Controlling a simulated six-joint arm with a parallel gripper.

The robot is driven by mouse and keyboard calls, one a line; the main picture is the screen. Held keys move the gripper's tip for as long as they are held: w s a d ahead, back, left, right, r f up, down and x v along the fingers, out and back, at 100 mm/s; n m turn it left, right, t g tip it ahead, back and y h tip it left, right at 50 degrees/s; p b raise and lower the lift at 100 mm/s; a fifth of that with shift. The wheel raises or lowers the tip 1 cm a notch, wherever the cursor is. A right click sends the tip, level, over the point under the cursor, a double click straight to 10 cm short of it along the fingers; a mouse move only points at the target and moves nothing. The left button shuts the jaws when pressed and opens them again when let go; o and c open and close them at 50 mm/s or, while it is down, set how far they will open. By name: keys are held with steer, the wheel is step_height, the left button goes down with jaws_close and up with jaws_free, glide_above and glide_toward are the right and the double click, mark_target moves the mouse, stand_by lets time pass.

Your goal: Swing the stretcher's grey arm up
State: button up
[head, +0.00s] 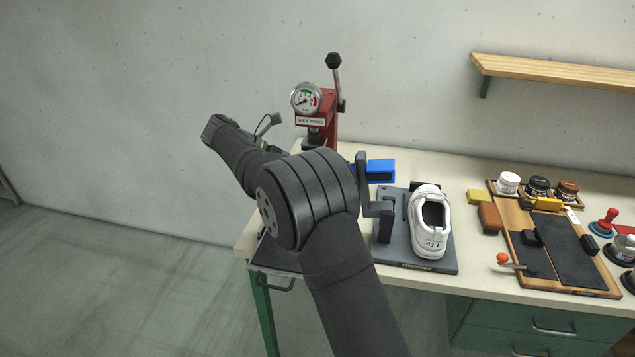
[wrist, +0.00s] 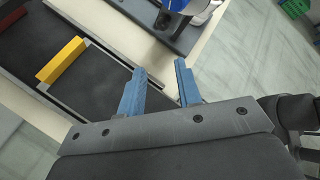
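The stretcher's grey base (head: 425,264) lies on the bench with a white shoe (head: 432,239) on it. Its grey arm (head: 386,219) stands at the base's left side, with a blue block (head: 382,171) near its top; my arm stands close in front. Part of the grey base (wrist: 150,18), a blue part (wrist: 178,4) and the white shoe (wrist: 205,12) show beyond the fingertips.
A red press (head: 329,103) with a gauge stands at the back. A wooden board (head: 506,233) and several jars are on the right. In the wrist view a yellow block (wrist: 62,60) sits on a dark surface at left. A shelf (head: 560,70) hangs on the wall.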

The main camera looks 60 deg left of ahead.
steer(key=shift+v, duration=1.1)
steer(key=x, duration=1.3)
steer(key=shift+w, duration=0.4)
